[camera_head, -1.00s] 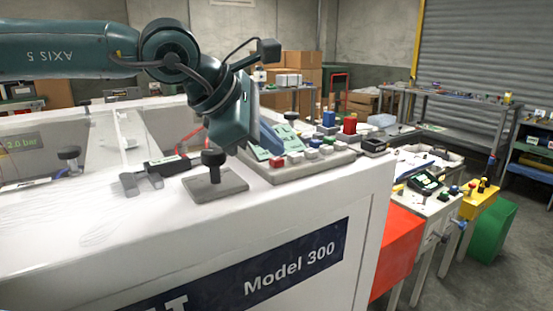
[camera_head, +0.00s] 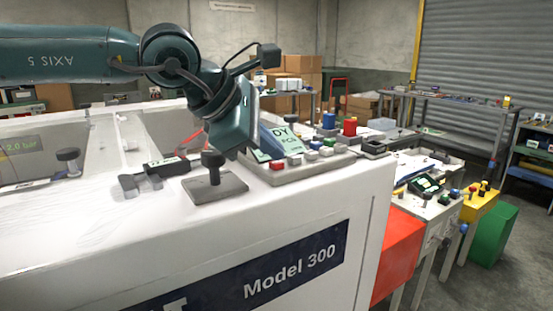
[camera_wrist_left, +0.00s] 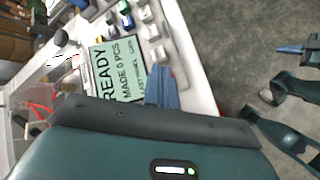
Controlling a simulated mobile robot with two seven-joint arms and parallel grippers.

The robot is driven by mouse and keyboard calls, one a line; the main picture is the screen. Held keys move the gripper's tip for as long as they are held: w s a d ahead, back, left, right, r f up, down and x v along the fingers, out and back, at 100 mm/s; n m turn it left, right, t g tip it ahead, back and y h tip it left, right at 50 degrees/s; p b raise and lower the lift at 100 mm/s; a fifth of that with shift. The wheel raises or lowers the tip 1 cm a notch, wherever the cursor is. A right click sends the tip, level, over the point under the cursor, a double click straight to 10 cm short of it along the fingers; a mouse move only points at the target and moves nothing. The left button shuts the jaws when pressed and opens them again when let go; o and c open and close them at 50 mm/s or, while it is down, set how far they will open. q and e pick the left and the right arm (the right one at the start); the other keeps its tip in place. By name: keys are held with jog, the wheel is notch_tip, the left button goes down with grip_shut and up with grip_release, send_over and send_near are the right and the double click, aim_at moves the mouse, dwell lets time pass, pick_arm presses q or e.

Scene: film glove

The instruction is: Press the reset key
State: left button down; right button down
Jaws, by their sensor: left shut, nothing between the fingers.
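My left gripper (camera_head: 268,141) is shut and empty, pointing down at the sloped control panel (camera_head: 262,174) on the white machine. In the left wrist view its blue fingers (camera_wrist_left: 162,90) are together beside the lower edge of the pale green display (camera_wrist_left: 118,66), which reads "READY, MADE 0 PCS". The display is partly hidden by the gripper in the head view. A red key (camera_head: 277,165) and several white keys (camera_head: 311,155) line the panel's front edge. I cannot read which key is reset. A teal part with blue fingers, apparently my right gripper (camera_wrist_left: 290,49), shows at the right edge.
A black-knobbed post on a grey plate (camera_head: 222,189) stands left of the panel. A red box (camera_head: 395,252) and a cluttered bench (camera_head: 432,210) are to the right.

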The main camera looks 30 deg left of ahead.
pick_arm(q)
jog(key=shift+r+p, duration=0.45)
jog(key=shift+r, duration=0.35)
notch_tip(320, 180, up, 5)
jog(key=p, duration=0.3)
jog(key=shift+p, duration=0.35)
jog(key=shift+s+f, duration=0.1)
dwell(0.4)
